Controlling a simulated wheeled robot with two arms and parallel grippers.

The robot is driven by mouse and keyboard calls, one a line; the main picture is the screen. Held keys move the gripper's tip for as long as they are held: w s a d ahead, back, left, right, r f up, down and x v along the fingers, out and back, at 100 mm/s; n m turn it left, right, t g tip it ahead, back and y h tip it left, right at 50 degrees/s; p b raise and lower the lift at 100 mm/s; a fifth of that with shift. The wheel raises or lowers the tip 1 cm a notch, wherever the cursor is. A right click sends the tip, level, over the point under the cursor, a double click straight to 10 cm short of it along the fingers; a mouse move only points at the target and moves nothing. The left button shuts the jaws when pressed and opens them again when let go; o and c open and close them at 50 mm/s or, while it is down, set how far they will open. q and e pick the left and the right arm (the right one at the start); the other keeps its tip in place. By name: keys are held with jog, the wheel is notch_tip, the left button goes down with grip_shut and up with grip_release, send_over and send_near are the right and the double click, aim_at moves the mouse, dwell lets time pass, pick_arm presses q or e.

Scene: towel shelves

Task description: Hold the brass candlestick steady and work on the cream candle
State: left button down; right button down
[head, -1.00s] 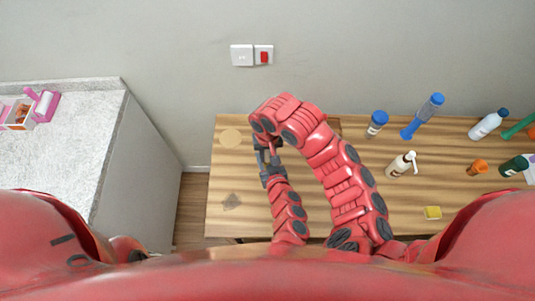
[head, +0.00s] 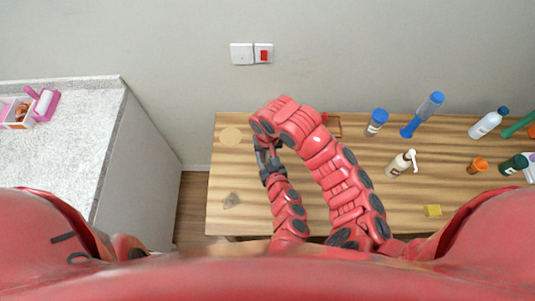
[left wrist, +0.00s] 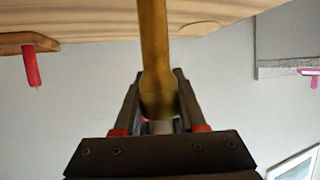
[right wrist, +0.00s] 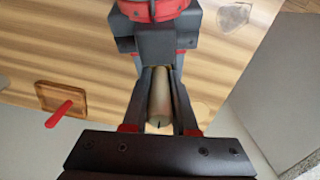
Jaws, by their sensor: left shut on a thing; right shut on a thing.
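The brass candlestick (left wrist: 154,45) runs up the middle of the left wrist view, its wider end between the fingers of my left gripper (left wrist: 158,112), which is shut on it. The cream candle (right wrist: 160,100) shows in the right wrist view, its dark wick towards the camera. My right gripper (right wrist: 160,112) is shut on the candle, with my left gripper's dark body just beyond it. In the head view my right gripper (head: 266,152) points down from the looped right arm, close to my left gripper. Candle and candlestick are largely hidden there by my arms.
A grey counter (head: 75,130) stands left. The table's left end is mostly clear.

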jog(key=shift+a+r, duration=0.1)
jog(key=shift+r, duration=0.45)
jog(key=shift+f, duration=0.6)
dwell(1.3)
jog(key=c, duration=0.8)
grip_release()
pick_arm(q)
jog(key=shift+a, duration=0.1)
pick_arm(e)
jog(key=shift+o, duration=0.9)
jog(key=shift+d, duration=0.2)
jog(key=shift+a+r, duration=0.1)
jog(key=shift+r, duration=3.7)
